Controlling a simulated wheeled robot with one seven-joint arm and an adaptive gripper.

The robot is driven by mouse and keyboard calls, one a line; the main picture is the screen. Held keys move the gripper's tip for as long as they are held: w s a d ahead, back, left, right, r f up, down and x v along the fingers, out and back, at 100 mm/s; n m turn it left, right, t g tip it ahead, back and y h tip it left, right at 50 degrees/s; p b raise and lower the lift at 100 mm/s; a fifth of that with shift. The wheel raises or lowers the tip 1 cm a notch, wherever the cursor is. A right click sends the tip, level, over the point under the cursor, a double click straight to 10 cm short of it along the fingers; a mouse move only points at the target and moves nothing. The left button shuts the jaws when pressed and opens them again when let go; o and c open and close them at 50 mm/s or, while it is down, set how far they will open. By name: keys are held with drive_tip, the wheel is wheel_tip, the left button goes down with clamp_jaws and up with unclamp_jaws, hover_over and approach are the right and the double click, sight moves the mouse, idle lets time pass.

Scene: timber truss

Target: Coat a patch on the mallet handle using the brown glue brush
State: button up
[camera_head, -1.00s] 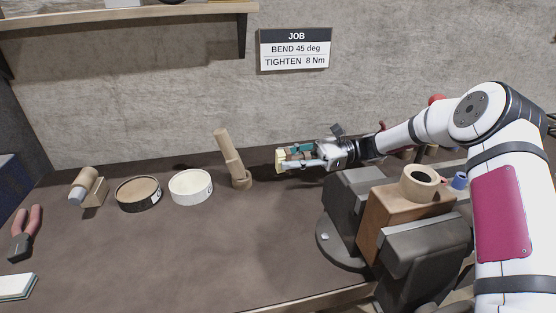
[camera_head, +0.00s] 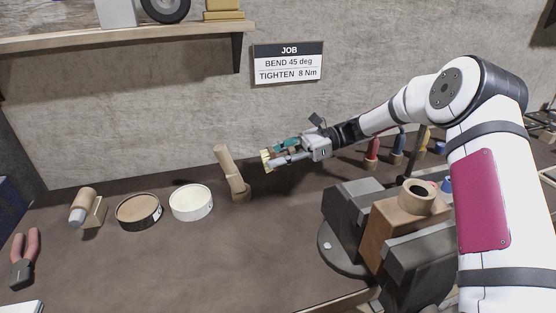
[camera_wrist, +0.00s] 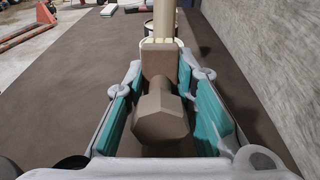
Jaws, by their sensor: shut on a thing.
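My gripper (camera_head: 283,153) is shut on the brown glue brush, held level above the bench. In the wrist view, the brush's brown handle (camera_wrist: 160,118) lies between the teal finger pads. Its pale bristles (camera_wrist: 163,44) point away from me; they also show in the head view (camera_head: 266,160). The mallet handle looks to be the tan post (camera_head: 229,168) standing tilted in a small base on the bench, left of the bristles. In the wrist view the post (camera_wrist: 164,18) is straight ahead behind the bristles. In the head view a gap shows between them.
A pot with brown contents (camera_head: 139,211) and a pot with cream contents (camera_head: 191,202) stand left of the post. A wooden cradle with a cylinder (camera_head: 86,208) and red pliers (camera_head: 25,256) are farther left. A vise with a wooden block (camera_head: 392,235) stands right. The front-middle bench is clear.

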drive_tip(key=shift+w+a+r+t+h, duration=0.1)
drive_tip(key=shift+w+r+t+h, duration=0.15)
drive_tip(key=shift+r+h, duration=0.3)
drive_tip(key=x, duration=0.3)
drive_tip(key=f+p+x, duration=0.1)
drive_tip(key=x, duration=0.2)
drive_tip(key=shift+f, duration=0.25)
drive_tip(key=shift+d+f+b, duration=0.3)
drive_tip(key=shift+f, duration=0.5)
drive_tip(key=shift+a, duration=0.25)
